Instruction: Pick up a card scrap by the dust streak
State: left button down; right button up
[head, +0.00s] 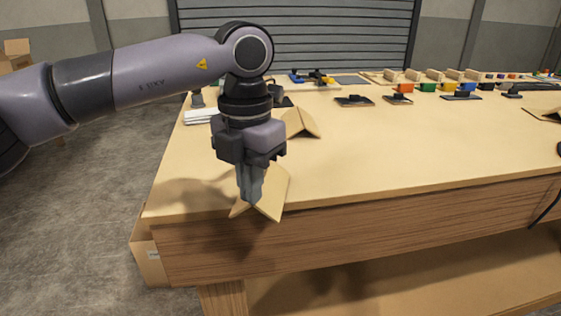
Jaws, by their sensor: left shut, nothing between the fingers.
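A folded tan card scrap (272,194) sits at the front left edge of the table, its front part reaching to the edge. My left gripper (250,200) points straight down over it, shut and empty, with its fingertips in front of or touching the card; I cannot tell which. The fingers hide part of the card. A second folded card scrap (301,123) stands tented on the table just behind and right of the gripper. A dust streak cannot be made out. My right gripper is not in view.
The wooden table (400,160) has a wide clear middle. Several dark small parts and coloured blocks (405,87) line its back. A white stack (200,116) lies behind the left arm. A cable (545,208) hangs at right.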

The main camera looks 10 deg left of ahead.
pick_arm(q)
jog(key=shift+r, duration=0.35)
